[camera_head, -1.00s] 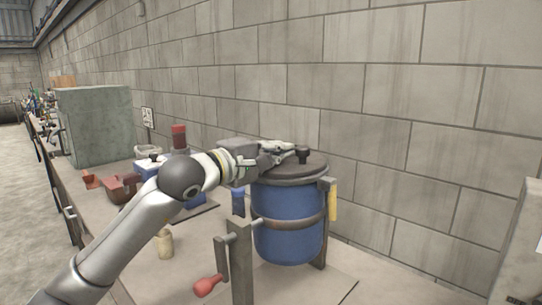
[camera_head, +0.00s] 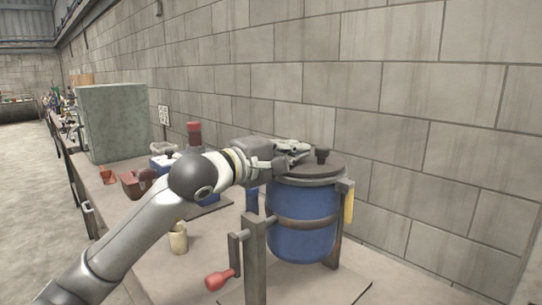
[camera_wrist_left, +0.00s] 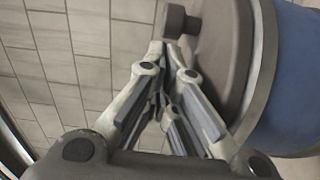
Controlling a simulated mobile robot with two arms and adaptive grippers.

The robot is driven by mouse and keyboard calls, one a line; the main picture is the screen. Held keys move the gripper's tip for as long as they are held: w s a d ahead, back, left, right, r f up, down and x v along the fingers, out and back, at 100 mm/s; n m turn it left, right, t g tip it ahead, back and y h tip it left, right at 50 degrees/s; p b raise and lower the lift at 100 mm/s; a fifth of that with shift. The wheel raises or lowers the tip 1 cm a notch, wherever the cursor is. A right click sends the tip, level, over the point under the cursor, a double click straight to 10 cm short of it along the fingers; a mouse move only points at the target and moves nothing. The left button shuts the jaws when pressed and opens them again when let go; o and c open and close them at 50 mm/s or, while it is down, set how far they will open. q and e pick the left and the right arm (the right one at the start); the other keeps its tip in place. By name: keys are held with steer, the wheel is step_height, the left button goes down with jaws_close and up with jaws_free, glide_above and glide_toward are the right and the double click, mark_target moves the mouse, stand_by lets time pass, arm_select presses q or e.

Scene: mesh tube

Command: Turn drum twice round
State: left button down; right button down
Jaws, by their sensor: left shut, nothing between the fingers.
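The blue drum (camera_head: 300,218) hangs between posts on a stand, upright, with a dark grey lid (camera_head: 308,171) and a black knob (camera_head: 322,155) on top. A crank with a red handle (camera_head: 219,279) sits at the front left of the stand. My left gripper (camera_head: 302,152) is shut and empty, over the near left part of the lid, with its tips short of the knob. The left wrist view shows the closed fingers (camera_wrist_left: 166,48) beside the lid (camera_wrist_left: 222,50), just under the knob (camera_wrist_left: 180,20); I cannot tell whether they touch the lid. My right gripper is not in view.
A yellow tag (camera_head: 349,206) hangs at the drum's right side. A cream jar (camera_head: 178,237) stands left of the crank. A green-grey cabinet (camera_head: 115,122) and red parts (camera_head: 135,184) are further left on the bench. A block wall (camera_head: 400,110) is close behind.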

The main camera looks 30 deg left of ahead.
arm_select(q)
steer(key=v, duration=1)
steer(key=shift+s, duration=0.3)
steer(key=shift+a, duration=0.1)
